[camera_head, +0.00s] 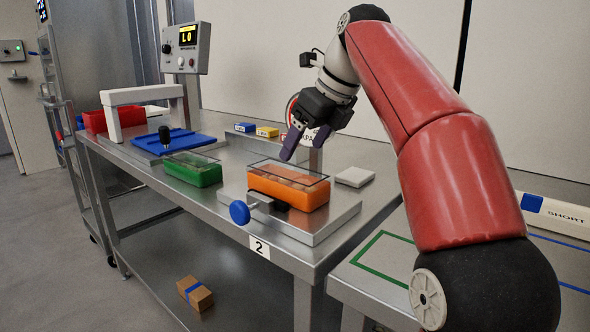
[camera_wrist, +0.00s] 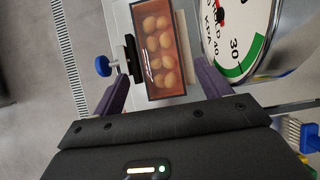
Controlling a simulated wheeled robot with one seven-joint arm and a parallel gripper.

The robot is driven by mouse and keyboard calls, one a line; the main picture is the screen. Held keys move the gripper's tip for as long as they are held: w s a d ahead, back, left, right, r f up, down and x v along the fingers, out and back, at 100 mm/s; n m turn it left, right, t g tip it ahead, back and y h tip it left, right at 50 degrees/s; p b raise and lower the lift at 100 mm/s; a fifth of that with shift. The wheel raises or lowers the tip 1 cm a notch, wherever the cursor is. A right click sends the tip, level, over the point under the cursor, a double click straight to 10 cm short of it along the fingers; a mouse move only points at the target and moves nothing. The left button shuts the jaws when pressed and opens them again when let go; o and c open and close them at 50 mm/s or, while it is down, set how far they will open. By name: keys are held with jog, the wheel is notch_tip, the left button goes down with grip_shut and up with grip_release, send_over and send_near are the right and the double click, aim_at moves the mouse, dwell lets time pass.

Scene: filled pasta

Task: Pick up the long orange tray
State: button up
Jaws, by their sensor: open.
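The long orange tray (camera_head: 287,193) sits on a raised metal plate at the near end of the steel table. A clear sheet with a dark edge lies over its top. In the wrist view the tray (camera_wrist: 182,45) shows several round pale pasta pieces in two rows under the sheet. My gripper (camera_head: 305,148) is open and empty, with purple fingers pointing down above the tray's far side. In the wrist view the fingers (camera_wrist: 160,80) lie left and right of the tray's lower part, apart from it.
A black clamp with a blue knob (camera_head: 239,212) stands at the tray's near left side. A round pressure gauge (camera_wrist: 232,28) is close behind my gripper. A green tray (camera_head: 193,170) lies to the left, and a white block (camera_head: 355,177) to the right.

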aim_at(288, 171)
jog(key=b+x, duration=0.1)
jog(key=x, duration=0.6)
jog(key=shift+w+a+f+b, duration=0.15)
jog(key=shift+a+f+b, duration=0.1)
jog(key=shift+b, duration=0.15)
jog(key=shift+r, duration=0.1)
jog(key=shift+c, duration=0.3)
jog(key=c, duration=0.9)
jog(key=shift+r, duration=0.15)
